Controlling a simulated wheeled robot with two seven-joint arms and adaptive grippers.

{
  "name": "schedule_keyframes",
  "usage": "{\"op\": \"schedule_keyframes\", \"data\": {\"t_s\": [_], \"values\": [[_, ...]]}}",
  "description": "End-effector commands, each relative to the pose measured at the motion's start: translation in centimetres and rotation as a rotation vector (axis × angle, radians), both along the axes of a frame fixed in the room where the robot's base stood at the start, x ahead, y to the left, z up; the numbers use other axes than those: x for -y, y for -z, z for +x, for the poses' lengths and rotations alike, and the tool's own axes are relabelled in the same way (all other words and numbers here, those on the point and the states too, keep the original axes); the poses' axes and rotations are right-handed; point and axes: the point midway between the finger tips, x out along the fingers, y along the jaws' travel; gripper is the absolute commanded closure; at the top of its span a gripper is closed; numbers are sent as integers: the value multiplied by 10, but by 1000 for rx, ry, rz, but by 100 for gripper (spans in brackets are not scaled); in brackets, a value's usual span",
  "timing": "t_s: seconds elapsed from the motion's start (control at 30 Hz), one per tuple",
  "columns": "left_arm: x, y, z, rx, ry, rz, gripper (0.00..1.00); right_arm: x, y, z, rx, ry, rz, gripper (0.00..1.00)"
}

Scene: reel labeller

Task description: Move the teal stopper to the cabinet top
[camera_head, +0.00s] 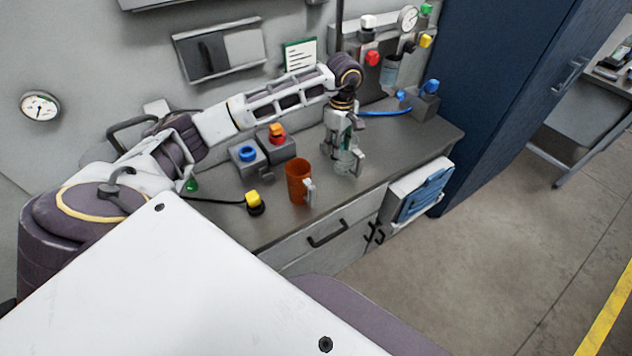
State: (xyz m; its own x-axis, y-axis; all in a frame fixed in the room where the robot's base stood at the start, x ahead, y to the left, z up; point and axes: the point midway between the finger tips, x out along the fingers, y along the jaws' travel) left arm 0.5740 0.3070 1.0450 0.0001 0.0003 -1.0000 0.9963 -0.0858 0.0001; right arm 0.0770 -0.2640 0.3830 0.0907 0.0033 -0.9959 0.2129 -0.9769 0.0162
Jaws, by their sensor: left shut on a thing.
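My left gripper (344,152) points down over the right part of the grey cabinet top (400,136). It is shut on a pale teal, glassy thing (345,168), which looks like the teal stopper. The fingers partly hide it, and I cannot tell whether its lower end touches the surface. My right gripper is not in view.
An orange-brown mug (297,184) stands just left of the gripper. Button boxes (246,158), a yellow-topped plug (253,201) and a blue-knobbed block (426,101) are on the same surface. A dark blue cabinet (497,75) rises at right. Front drawers carry handles (327,236).

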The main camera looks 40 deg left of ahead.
Motion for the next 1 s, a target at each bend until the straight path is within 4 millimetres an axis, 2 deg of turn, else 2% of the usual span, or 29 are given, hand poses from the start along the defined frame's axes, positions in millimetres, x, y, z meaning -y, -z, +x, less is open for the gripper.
{"op": "schedule_keyframes", "data": {"t_s": [1.0], "values": [[-21,-19,2,-1,-858,0,92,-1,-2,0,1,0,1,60]]}}
